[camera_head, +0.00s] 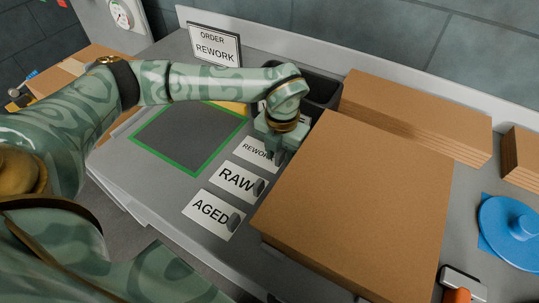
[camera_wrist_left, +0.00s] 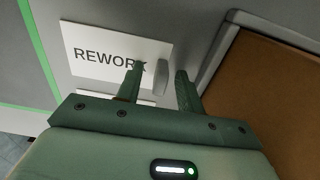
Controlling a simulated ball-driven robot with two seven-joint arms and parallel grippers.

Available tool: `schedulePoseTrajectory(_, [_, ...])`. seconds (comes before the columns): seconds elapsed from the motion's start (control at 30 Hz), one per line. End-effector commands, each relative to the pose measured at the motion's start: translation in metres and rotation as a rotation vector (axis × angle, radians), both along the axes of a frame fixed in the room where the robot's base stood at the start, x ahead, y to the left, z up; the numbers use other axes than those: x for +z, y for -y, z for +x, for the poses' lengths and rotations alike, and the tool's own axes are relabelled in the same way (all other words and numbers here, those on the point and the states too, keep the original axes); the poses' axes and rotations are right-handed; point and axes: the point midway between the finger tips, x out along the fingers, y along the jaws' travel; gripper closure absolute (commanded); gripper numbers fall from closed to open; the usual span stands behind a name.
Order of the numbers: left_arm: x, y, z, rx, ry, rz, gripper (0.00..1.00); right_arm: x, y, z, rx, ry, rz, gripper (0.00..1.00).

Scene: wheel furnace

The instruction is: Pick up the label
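The order sign (camera_head: 215,46) at the back reads REWORK. Three white labels with grey tabs lie on the grey table: REWORK (camera_head: 253,149), RAW (camera_head: 236,182) and AGED (camera_head: 210,215). My left gripper (camera_head: 279,158) points down at the tab end of the REWORK label and hides part of it. In the left wrist view the gripper (camera_wrist_left: 160,74) is open, and the grey tab of the REWORK label (camera_wrist_left: 95,55) shows between its two fingers. I cannot tell whether either finger touches the tab. My right gripper is not in view.
A large cardboard box (camera_head: 360,200) stands close to the right of the labels. A black bin (camera_head: 322,91) is behind the gripper. A green-framed dark area (camera_head: 187,133) lies to the left. More cardboard (camera_head: 420,115) and a blue round object (camera_head: 515,225) are at the right.

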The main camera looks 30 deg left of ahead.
Motion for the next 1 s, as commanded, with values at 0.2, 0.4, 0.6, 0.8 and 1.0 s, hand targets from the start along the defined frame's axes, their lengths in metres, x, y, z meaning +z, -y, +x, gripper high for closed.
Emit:
schedulePoseTrajectory(0.2, [-0.001, 0.0, 0.0, 0.0, 0.002, 0.0, 0.66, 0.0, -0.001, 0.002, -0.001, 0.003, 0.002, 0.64])
schedulePoseTrajectory(0.4, [-0.001, 0.0, 0.0, 0.0, 0.002, 0.0, 1.0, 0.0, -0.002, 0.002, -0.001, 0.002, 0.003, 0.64])
schedulePoseTrajectory(0.6, [-0.001, 0.0, 0.0, 0.0, 0.002, 0.0, 1.0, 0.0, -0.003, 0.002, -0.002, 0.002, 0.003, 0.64])
schedulePoseTrajectory(0.8, [0.009, 0.0, 0.001, 0.0, 0.004, -0.001, 1.0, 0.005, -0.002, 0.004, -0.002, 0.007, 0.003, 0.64])
schedulePoseTrajectory(1.0, [0.043, -0.004, -0.002, 0.002, 0.008, 0.0, 1.0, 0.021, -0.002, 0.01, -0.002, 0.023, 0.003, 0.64])
